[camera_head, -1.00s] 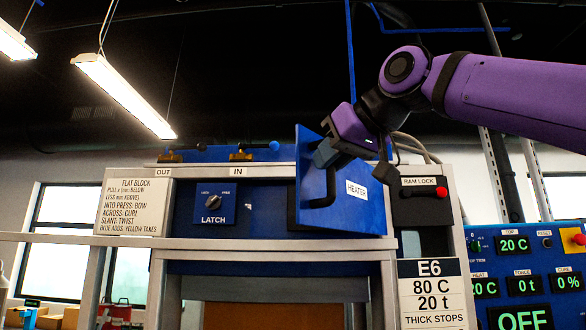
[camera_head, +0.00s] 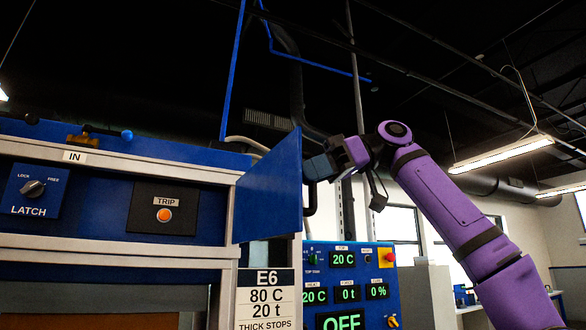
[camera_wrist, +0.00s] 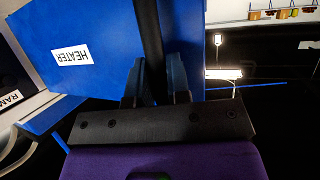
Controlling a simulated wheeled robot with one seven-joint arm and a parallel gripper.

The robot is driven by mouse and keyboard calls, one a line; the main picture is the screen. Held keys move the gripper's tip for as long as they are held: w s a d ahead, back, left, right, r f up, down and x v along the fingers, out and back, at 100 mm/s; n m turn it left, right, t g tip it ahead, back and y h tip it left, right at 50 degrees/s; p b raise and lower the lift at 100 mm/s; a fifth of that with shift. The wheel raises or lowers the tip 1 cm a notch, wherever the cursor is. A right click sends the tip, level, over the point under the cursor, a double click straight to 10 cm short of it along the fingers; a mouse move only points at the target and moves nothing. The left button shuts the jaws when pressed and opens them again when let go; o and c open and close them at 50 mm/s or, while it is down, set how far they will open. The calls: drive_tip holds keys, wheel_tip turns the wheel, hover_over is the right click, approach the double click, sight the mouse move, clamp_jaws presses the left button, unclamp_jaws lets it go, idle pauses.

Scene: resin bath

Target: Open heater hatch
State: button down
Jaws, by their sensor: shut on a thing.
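The heater hatch (camera_head: 265,192) is a blue panel standing swung out from the press front at the right end of the blue panel strip. In the wrist view the hatch (camera_wrist: 100,45) shows its HEATER label (camera_wrist: 71,55). My gripper (camera_head: 312,170) is on the outer side of the hatch. In the wrist view its blue fingers (camera_wrist: 160,84) are shut on the black bar handle (camera_wrist: 150,35). The recess behind the hatch is uncovered and shows a TRIP plate with an orange button (camera_head: 163,215).
A LATCH knob (camera_head: 33,188) is left of the TRIP plate. A brass valve with a blue-tipped lever (camera_head: 95,136) sits above, at the IN label. An E6 sign (camera_head: 265,300) hangs below the hatch. A blue control panel (camera_head: 350,285) with green readouts stands to the right.

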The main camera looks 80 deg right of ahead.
drive_tip(key=shift+s+d, duration=0.2)
drive_tip(key=shift+d, duration=0.05)
drive_tip(key=c, duration=1.1)
unclamp_jaws()
drive_tip(key=v, duration=1)
drive_tip(key=shift+s+r, duration=0.2)
drive_tip(key=shift+s, duration=0.15)
drive_tip(key=shift+d, duration=0.1)
